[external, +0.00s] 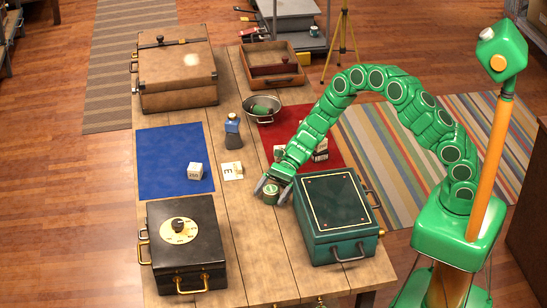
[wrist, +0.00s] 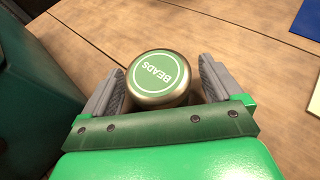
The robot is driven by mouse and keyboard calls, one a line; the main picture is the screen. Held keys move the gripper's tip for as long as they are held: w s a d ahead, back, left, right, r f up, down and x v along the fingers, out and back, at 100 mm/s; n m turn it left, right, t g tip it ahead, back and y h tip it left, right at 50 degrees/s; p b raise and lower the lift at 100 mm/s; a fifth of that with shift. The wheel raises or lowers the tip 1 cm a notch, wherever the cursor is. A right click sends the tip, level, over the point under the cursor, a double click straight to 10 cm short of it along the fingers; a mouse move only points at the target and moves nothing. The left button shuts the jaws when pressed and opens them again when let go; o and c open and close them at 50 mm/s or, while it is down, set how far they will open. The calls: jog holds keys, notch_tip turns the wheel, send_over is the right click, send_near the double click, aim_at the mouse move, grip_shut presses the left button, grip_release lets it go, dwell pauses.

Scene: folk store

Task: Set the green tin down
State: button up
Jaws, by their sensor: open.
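The green tin (external: 270,192) stands upright on the wooden table, just left of the green case. In the wrist view its round lid (wrist: 158,77) is green with a white ring and the word BEADS. My gripper (external: 272,188) is around the tin from behind. In the wrist view my gripper's two grey fingers (wrist: 162,82) are open, one on each side of the tin. A small gap shows between the tin and the right finger. The left finger is very close to the tin, and I cannot tell if it touches. The tin's lower side is mostly hidden.
The green case (external: 334,217) stands close to the right of the tin. A black case (external: 187,245) is at front left. Bare table lies left of the tin.

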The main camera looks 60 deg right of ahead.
jog(key=shift+r, duration=0.1)
jog(key=v, duration=0.5)
jog(key=shift+d+r, duration=0.1)
jog(key=shift+r, duration=0.05)
notch_tip(320, 180, up, 7)
dwell(0.3)
dwell(0.4)
